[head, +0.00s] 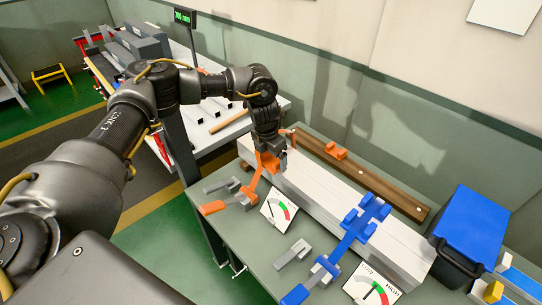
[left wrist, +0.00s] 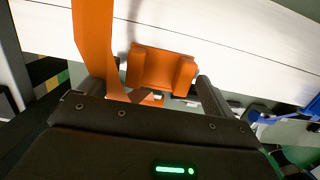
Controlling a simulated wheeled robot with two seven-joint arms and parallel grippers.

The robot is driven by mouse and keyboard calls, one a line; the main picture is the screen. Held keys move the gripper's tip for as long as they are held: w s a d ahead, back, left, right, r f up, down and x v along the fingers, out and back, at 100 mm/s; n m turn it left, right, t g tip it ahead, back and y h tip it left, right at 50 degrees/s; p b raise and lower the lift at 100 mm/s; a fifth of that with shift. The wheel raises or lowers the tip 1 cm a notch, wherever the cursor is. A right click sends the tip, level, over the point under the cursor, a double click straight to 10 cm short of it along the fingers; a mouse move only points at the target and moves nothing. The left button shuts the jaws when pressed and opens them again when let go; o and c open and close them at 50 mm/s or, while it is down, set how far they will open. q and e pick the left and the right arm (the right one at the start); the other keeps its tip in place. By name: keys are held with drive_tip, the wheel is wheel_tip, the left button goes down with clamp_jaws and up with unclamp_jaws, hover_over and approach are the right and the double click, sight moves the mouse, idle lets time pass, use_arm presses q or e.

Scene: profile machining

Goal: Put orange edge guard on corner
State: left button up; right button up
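An orange edge guard (left wrist: 162,70) lies between the fingertips of my left gripper (head: 272,150) at the near upper edge of the white profile stack (head: 315,190). In the left wrist view the fingers of my gripper (left wrist: 165,88) stand apart, one at each side of the guard; whether they press on it cannot be told. An orange strap (left wrist: 94,45) passes left of the guard. In the head view it hangs down to an orange tensioner (head: 214,207). A second orange guard (head: 336,153) lies on the brown board. My right gripper is out of view.
A blue strap with guards (head: 358,228) crosses the stack to the right. Two dial gauges, one left (head: 278,209) and one right (head: 371,287), and a grey bracket (head: 293,253) are on the table. A blue-lidded bin (head: 470,225) stands at the right.

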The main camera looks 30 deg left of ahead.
use_arm(q)
drive_tip(key=shift+r, duration=0.65)
wheel_tip(320, 180, up, 7)
drive_tip(key=b, duration=0.2)
wheel_tip(320, 180, up, 4)
hover_over(269, 164)
drive_tip(key=shift+s+a+r, duration=0.1)
drive_tip(key=shift+s+r, duration=0.1)
drive_tip(key=shift+s, duration=0.2)
